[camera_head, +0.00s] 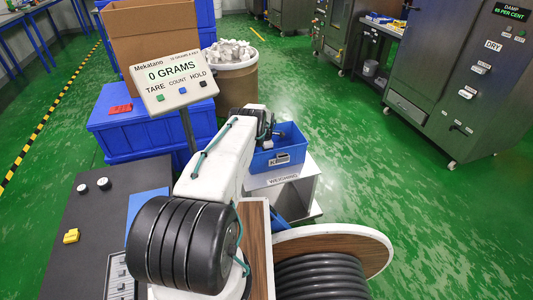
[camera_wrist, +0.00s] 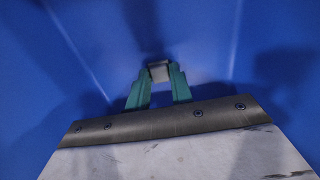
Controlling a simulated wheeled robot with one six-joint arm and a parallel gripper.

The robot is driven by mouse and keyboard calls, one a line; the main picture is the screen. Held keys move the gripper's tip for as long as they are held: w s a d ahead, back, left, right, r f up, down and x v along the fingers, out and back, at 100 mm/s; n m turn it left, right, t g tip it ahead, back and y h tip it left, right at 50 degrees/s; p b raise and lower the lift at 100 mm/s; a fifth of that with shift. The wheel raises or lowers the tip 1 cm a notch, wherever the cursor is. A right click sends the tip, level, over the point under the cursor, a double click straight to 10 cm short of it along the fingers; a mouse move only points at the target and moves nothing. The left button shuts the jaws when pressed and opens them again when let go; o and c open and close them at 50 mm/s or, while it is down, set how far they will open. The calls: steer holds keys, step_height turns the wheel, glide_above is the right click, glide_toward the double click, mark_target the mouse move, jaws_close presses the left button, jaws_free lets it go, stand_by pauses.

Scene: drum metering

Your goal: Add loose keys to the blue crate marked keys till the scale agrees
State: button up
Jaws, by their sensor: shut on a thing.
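The blue crate (camera_head: 262,161) sits on the weighing stand at centre, with a small label on its front that I cannot fully read. My arm reaches over its left side, and my fingertips are hidden in the head view. In the wrist view my gripper (camera_wrist: 159,76) has green fingers shut on a small grey key (camera_wrist: 158,69). Blue crate walls (camera_wrist: 60,60) surround it. The scale display (camera_head: 172,76) reads 0 GRAMS. A brown drum (camera_head: 238,92) heaped with pale loose keys (camera_head: 229,52) stands behind the crate.
The white weighing stand (camera_head: 307,190) bears the crate. A large blue box (camera_head: 115,132) and an open cardboard box (camera_head: 150,45) stand at the left. A cable reel (camera_head: 365,240) is at the front. Green floor is clear to the right, before the grey cabinets (camera_head: 465,80).

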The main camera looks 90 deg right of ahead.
steer(key=shift+f, duration=0.1)
steer(key=o, duration=1)
steer(key=shift+o, duration=0.2)
